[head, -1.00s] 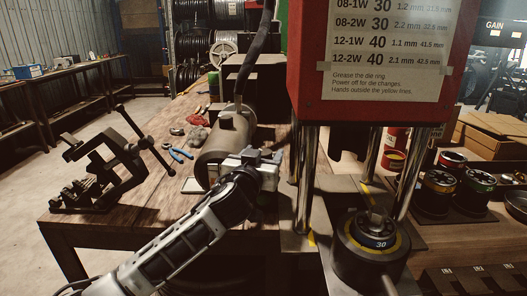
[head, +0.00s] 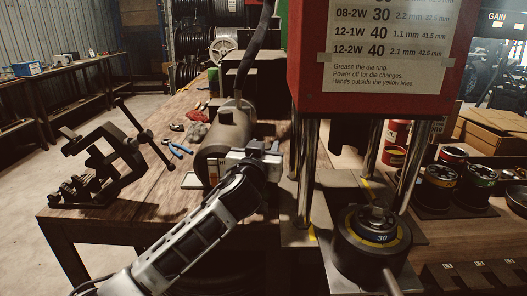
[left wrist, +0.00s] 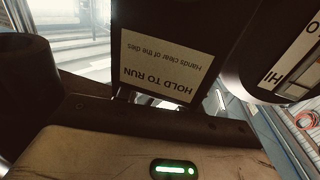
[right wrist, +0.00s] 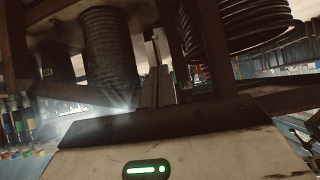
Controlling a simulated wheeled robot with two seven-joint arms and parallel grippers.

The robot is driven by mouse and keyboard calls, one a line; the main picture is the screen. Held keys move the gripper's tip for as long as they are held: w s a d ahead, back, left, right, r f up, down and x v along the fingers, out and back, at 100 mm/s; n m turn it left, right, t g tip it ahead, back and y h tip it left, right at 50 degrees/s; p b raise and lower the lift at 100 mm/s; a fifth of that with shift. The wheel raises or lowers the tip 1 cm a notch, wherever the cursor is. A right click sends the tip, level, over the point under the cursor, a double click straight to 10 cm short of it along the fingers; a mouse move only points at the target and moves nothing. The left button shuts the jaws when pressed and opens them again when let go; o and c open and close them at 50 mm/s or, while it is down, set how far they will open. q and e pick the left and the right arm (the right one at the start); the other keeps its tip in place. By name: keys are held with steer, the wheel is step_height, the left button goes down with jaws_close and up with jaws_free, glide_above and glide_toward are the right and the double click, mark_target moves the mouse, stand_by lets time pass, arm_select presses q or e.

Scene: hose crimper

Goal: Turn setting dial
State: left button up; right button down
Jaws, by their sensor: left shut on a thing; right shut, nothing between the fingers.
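My left gripper (head: 268,152) is low beside a grey motor-like cylinder (head: 226,130) on the wooden bench. In the left wrist view, a dark box with an upside-down "HOLD TO RUN" label (left wrist: 160,55) fills the space before the fingers. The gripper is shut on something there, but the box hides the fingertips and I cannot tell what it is. I cannot make out the setting dial clearly. My right gripper (right wrist: 154,75) is shut and empty, near dark racks; the head view does not show it.
A red press head (head: 385,60) on steel columns stands right of my left arm, above a round die marked "30" (head: 378,240). Banded die sets (head: 445,175) stand at the right. A dark clamp (head: 105,170) and blue pliers (head: 180,149) lie on the bench's left.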

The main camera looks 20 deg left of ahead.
arm_select(q)
steer(key=n+y+b, duration=0.2)
steer(key=y, duration=0.1)
steer(key=shift+d+f+g+b, duration=0.15)
steer(key=shift+f+g+b, duration=0.15)
steer(key=shift+f+b, duration=0.1)
steer(key=n+y+b, duration=0.1)
steer(key=y+b, duration=0.1)
steer(key=shift+r+n+g+y+b, duration=0.15)
steer(key=shift+n+g+y+b, duration=0.15)
steer(key=shift+n+g+y, duration=0.1)
steer(key=shift+n+g+y+b, duration=0.3)
steer(key=shift+n+y+b, duration=0.1)
steer(key=shift+y+b, duration=0.15)
steer(key=shift+r+n+y, duration=0.15)
steer(key=shift+n+y, duration=0.15)
steer(key=shift+y, duration=0.15)
arm_select(e)
steer(key=shift+w+a+f+m+t+y, duration=0.2)
steer(key=shift+a+f, duration=0.2)
steer(key=shift+f, duration=0.2)
steer(key=shift+w+a+f+m+t+y, duration=0.1)
steer(key=shift+w+a+f+t, duration=0.1)
steer(key=shift+a+f, duration=0.3)
steer(key=shift+d, duration=0.15)
